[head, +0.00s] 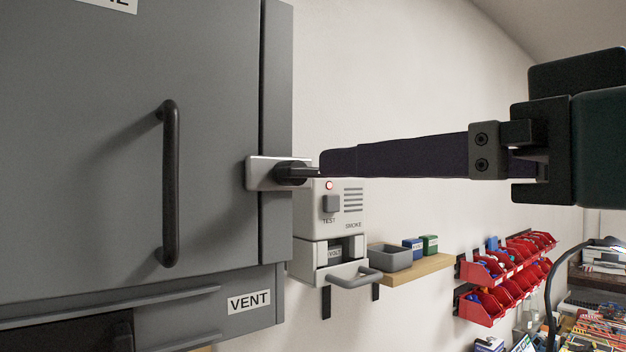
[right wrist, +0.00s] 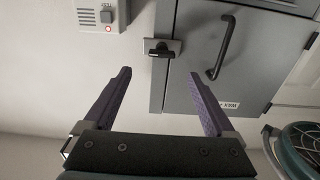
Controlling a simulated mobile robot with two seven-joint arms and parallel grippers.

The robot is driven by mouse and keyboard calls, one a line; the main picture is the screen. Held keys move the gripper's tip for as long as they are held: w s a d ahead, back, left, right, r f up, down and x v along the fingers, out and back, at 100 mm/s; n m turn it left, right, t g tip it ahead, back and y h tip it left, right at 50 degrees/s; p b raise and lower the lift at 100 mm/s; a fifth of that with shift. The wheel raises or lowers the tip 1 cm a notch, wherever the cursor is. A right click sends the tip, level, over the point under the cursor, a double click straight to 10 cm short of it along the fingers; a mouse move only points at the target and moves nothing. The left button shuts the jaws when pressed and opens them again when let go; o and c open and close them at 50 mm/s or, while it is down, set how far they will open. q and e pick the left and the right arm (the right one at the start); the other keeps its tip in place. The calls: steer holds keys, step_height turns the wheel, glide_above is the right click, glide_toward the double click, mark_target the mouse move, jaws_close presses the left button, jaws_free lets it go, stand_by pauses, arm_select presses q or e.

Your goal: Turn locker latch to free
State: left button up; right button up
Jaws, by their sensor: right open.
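The grey locker (head: 80,130) stands at the left in the head view, with a long dark door handle (head: 170,185). Its latch (head: 262,173) is a silver plate with a dark lever at the door's right edge. The lever looks roughly horizontal. My right gripper (head: 324,164) comes in from the right, its dark purple fingers seen side-on with the tips close to the lever. In the right wrist view the gripper (right wrist: 160,73) is open and empty. The latch lever (right wrist: 158,53) shows just beyond and between the fingertips, apparently untouched. My left gripper is not in view.
A white smoke test box (head: 340,210) with a lit red lamp is on the wall just below my fingers. Beside it are a wooden shelf (head: 425,268) with a grey tray (head: 389,258) and small boxes, then red bins (head: 483,308). The wall above is clear.

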mark_target(311, 169)
steer(key=b+x, duration=0.1)
steer(key=x, duration=0.7)
steer(key=shift+s+a, duration=0.15)
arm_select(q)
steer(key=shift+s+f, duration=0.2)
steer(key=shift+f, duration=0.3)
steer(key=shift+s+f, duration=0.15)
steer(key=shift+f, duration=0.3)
arm_select(e)
steer(key=shift+w+a, duration=0.2)
steer(key=shift+w, duration=0.1)
steer(key=shift+c, duration=0.2)
steer(key=c, duration=1.3)
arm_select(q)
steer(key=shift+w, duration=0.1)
arm_select(e)
steer(key=shift+c, duration=0.2)
